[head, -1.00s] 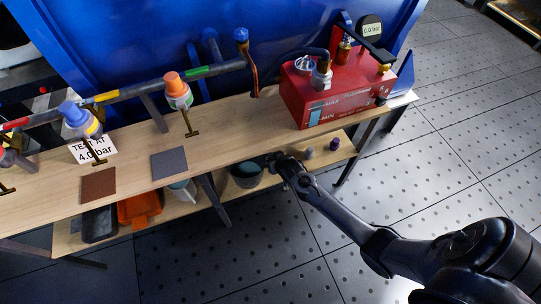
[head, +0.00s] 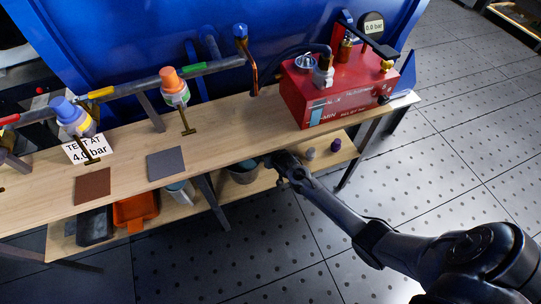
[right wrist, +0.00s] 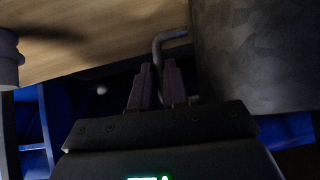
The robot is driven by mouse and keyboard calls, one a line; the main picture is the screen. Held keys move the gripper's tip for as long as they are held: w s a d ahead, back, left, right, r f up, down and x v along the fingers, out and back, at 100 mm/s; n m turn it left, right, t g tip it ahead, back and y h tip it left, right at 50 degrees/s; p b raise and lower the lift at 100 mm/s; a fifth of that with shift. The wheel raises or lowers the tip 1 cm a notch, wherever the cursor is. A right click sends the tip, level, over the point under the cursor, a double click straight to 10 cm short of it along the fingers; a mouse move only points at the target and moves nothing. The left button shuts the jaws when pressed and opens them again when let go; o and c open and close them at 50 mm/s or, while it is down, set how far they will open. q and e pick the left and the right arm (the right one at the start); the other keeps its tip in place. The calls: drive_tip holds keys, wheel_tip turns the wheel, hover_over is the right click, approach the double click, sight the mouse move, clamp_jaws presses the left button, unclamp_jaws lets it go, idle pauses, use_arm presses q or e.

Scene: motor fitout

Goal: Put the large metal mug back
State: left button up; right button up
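The large metal mug (head: 243,173) stands on the lower shelf under the bench, partly hidden by the bench top and my right gripper. In the right wrist view its grey wall (right wrist: 260,50) fills the right side, with its bent handle (right wrist: 171,37) towards the middle. My right gripper (head: 272,162) reaches under the bench edge beside the mug. In the right wrist view its fingers (right wrist: 157,75) are close together on both sides of the handle bar and appear shut on it. My left gripper is not in view.
The lower shelf also holds a smaller light mug (head: 182,192), an orange bin (head: 136,209), a dark bin (head: 96,226), a grey piece (head: 310,153) and a purple piece (head: 335,145). Bench legs (head: 213,203) stand close by. A red pump unit (head: 340,90) sits above.

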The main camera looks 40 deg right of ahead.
drive_tip(key=o, duration=0.4)
drive_tip(key=s+a+r+n+g+y+p, duration=0.1)
drive_tip(key=s+a+r+n+p, duration=0.1)
drive_tip(key=s+a+r, duration=0.4)
drive_tip(key=s+a+r+n+g+y+p, duration=0.1)
drive_tip(key=s+a+r, duration=0.5)
drive_tip(key=s, duration=0.8)
drive_tip(key=s+a+r+n+g+y+p, duration=0.1)
drive_tip(key=s+a+r+n+g+p, duration=0.2)
drive_tip(key=s+a+r, duration=0.3)
drive_tip(key=shift+s+r+n, duration=0.15)
drive_tip(key=shift+s+r, duration=0.9)
drive_tip(key=shift+s, duration=0.25)
drive_tip(key=shift+s+r+n, duration=0.15)
drive_tip(key=shift+s+r, duration=0.9)
drive_tip(key=shift+s, duration=0.25)
